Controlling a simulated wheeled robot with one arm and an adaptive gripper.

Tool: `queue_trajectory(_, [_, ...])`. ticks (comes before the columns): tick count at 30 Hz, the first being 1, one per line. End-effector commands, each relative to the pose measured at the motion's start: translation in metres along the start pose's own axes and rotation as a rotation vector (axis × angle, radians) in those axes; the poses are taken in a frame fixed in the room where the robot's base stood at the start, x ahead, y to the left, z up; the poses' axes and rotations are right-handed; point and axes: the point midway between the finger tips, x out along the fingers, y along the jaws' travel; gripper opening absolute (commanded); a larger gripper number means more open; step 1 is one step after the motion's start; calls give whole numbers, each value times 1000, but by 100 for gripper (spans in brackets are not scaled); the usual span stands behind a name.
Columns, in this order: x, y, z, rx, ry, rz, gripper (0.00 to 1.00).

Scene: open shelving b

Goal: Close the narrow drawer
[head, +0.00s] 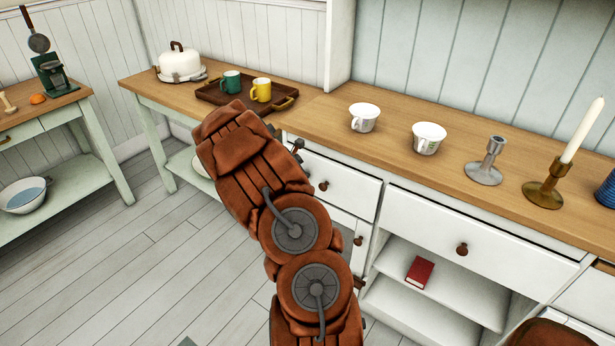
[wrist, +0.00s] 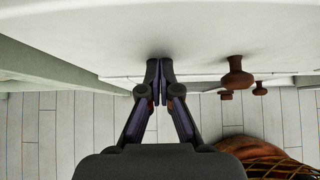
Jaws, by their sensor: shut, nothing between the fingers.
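The narrow drawer (head: 345,188) is in the white cabinet under the wooden counter, left of a wider drawer. It has a white front and a round brown knob (head: 323,185). A thin dark gap runs along its top edge; I cannot tell how far out it stands. My gripper (wrist: 160,70) is shut and empty, its fingertips at the white front, to the left of the knob (wrist: 237,76) in the wrist view. I cannot tell whether they touch. In the head view my brown arm hides the drawer's lower left and most of my gripper.
The wider drawer (head: 430,220) is to the right, above an open shelf with a red book (head: 419,272). White cups (head: 364,117), a grey candlestick (head: 485,168) and a tray (head: 220,97) with mugs stand on the counter. The plank floor at left is clear.

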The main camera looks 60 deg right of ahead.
Motion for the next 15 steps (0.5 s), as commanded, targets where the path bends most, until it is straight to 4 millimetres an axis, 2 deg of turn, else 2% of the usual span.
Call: queue_trajectory(15, [3, 1, 10, 3, -11, 2, 0])
